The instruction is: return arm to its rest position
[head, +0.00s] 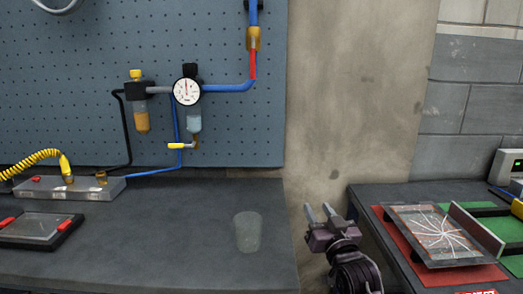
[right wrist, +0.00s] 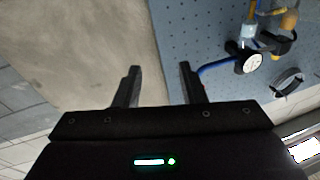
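My right gripper (head: 319,213) shows in the head view in front of the bare wall, in the gap between the two benches. Its two fingers are apart with nothing between them. In the right wrist view the gripper (right wrist: 158,72) is also open and empty, with the concrete wall and the pegboard beyond it. My left gripper is in neither view.
The right bench holds a framed panel with cracked glass (head: 440,232) on a red mat. A pegboard (head: 60,80) carries a gauge (head: 187,91) and blue pipes. The gap is clear.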

